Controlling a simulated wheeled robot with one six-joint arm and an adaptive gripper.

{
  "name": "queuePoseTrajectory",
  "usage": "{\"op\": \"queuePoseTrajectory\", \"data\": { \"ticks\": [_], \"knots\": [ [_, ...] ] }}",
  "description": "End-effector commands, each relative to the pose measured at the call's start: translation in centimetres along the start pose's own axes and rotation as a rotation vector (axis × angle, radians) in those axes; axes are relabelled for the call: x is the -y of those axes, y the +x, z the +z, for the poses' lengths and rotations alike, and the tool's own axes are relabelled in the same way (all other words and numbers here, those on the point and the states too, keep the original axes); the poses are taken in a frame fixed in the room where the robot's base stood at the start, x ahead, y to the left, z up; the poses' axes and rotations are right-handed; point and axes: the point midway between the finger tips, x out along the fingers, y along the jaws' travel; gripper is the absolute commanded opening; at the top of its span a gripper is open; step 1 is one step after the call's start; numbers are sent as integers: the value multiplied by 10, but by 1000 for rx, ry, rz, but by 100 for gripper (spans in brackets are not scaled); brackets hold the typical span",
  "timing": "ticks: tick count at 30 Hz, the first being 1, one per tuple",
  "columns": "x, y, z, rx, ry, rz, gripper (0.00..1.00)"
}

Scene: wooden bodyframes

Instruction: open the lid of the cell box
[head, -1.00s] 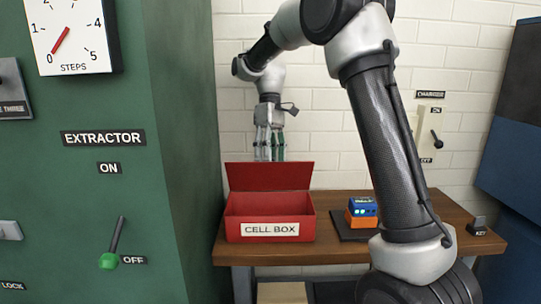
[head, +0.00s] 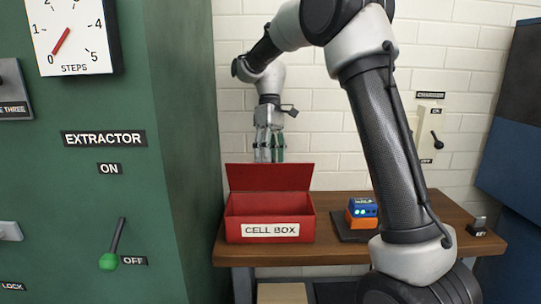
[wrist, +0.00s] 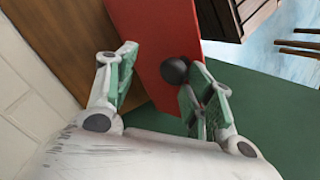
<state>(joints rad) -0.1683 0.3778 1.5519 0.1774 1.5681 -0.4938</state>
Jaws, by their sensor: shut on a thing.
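The red cell box (head: 236,230) stands at the left of the wooden table, its label facing me. Its red lid (head: 270,177) is raised and stands nearly upright at the back of the box, so the box is open at the top. My gripper (head: 268,157) points down at the lid's top edge, its fingertips partly hidden behind it. In the wrist view my gripper (wrist: 160,66) has its fingers on either side of the lid (wrist: 150,35). A dark round knob (wrist: 175,70) on the lid touches the right finger. My gripper is shut on the lid.
A blue and orange block (head: 362,213) sits on a dark pad right of the box. A charger switch (head: 430,135) is on the brick wall. A key switch (head: 478,225) is at the table's right.

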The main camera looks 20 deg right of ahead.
Motion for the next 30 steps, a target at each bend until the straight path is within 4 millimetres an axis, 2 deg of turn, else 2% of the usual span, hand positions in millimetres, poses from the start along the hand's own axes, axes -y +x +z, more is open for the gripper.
{"op": "queuePoseTrajectory", "data": {
  "ticks": [1, 5, 6, 20, 30],
  "knots": [
    [-6, 6, -3, -1, 7, 6, 10],
    [-7, 6, -3, -1, 8, 6, 10],
    [-6, 6, -3, -1, 8, 6, 49],
    [-6, 4, -5, -3, 6, 5, 49],
    [-20, -16, -14, -4, 6, 6, 49]
  ]
}}
